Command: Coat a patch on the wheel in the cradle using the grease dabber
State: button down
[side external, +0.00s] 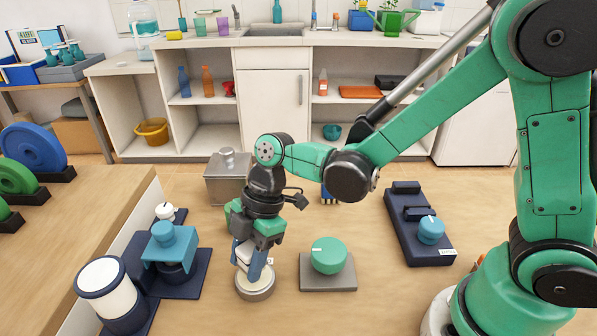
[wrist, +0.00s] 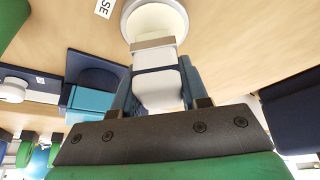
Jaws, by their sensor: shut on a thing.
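My gripper (side external: 250,262) is shut on a white-bodied tool, which I take for the grease dabber (wrist: 160,88), its blue-grey fingers on either side. The tool points down at a round pale dish (side external: 255,290), also at the top of the wrist view (wrist: 130,18). Its lower end overlaps the dish; I cannot tell whether it touches the inside. A label ending in "SE" (wrist: 104,8) is beside the dish. At the left, a blue wheel (side external: 33,147) and green wheels (side external: 14,177) stand upright in dark cradles (side external: 57,174). I cannot tell which wheel is meant.
A teal round knob (side external: 328,254) on a grey plate is right of the dish. A navy holder (side external: 405,212) with a blue knob lies farther right. A teal-and-navy fixture (side external: 172,243) and a white cylinder (side external: 110,285) stand left. A grey metal box (side external: 226,185) is behind.

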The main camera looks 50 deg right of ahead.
aim_at(246, 249)
jog(key=shift+r, duration=2.8)
